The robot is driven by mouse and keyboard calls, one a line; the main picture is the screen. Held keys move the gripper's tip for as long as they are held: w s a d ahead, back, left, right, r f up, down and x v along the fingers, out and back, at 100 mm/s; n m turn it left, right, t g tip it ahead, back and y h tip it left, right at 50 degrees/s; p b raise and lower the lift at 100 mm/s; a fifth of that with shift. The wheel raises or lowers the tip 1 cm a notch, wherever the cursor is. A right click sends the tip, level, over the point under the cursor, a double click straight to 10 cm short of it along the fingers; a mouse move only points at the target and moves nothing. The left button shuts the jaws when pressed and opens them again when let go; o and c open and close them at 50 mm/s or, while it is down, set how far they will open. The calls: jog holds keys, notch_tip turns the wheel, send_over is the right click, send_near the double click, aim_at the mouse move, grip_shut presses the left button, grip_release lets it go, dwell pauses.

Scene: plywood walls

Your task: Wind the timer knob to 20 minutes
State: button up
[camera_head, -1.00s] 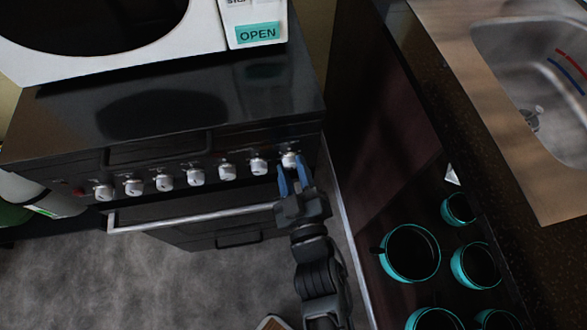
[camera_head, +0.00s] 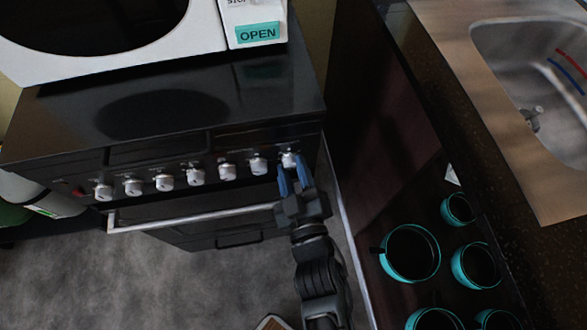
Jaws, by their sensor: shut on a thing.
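The timer knob (camera_head: 289,159) is the white knob at the right end of the row on the black stove's front panel. My gripper (camera_head: 292,175) reaches up to it from below, its blue fingers shut on the knob from both sides. The fingers hide the knob's lower part. The knob's marks are too small to read, so its setting cannot be told.
Several similar white knobs, such as the neighbouring knob (camera_head: 258,165), sit to the left. The oven handle (camera_head: 200,218) runs below them. A white microwave (camera_head: 120,68) stands on the stove (camera_head: 290,100). Teal-rimmed pots (camera_head: 410,254) and a sink (camera_head: 545,110) are at the right.

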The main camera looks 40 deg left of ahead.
dwell(0.5)
jog(key=o, duration=1)
jog(key=shift+s, duration=0.1)
jog(key=shift+v, duration=3.85)
